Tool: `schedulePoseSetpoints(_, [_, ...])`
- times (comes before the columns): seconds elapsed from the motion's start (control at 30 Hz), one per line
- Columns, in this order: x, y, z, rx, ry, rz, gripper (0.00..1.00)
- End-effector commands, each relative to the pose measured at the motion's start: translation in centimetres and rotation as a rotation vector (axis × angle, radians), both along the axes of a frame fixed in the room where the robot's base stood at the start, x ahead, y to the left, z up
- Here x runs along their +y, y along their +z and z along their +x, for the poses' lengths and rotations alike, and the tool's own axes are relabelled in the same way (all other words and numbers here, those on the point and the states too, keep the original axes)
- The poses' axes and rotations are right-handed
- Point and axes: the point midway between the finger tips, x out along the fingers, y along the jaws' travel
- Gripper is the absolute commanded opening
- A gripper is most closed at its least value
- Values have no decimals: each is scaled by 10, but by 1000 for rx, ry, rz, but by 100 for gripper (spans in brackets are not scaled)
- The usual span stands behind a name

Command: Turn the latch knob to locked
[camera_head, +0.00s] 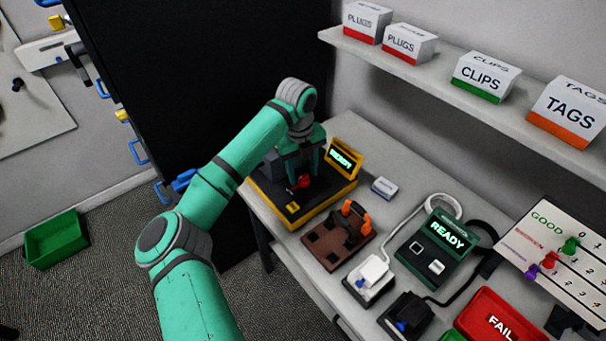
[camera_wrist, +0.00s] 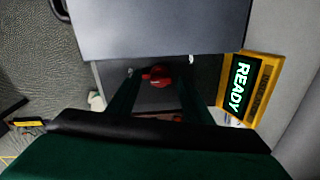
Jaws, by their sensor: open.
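The latch knob (camera_head: 302,181) is small and red and sits on top of a black and yellow tester box (camera_head: 322,206). The wrist view shows the red knob (camera_wrist: 157,75) between the two fingers of my gripper (camera_wrist: 155,82). In the head view my gripper (camera_head: 306,170) is over the box and points down at the knob. It is open, with a finger on each side of the knob; I cannot tell whether they touch it. The box's yellow-framed screen (camera_head: 344,158) reads READY, and it shows in the wrist view too (camera_wrist: 240,87). The lock markings are not readable.
A brown fixture with orange clamps (camera_head: 340,233) stands just in front of the box. A green READY unit (camera_head: 435,245), white and black connectors and a red FAIL tray (camera_head: 497,318) lie to the right. A shelf with labelled boxes (camera_head: 484,76) runs above. A black panel stands behind my arm.

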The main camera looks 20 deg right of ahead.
Motion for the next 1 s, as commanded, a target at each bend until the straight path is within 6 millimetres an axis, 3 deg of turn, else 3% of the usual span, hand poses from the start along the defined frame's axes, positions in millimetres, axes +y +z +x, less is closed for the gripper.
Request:
schedulePoseSetpoints(0.17, [-1,-12,0,1,-1,0,46])
schedulePoseSetpoints(0.47, [-1,-13,0,0,-1,1,46])
schedulePoseSetpoints(0.63, [-1,-13,0,0,-1,1,6])
schedulePoseSetpoints(1.0, [0,-13,0,2,-41,3,6])
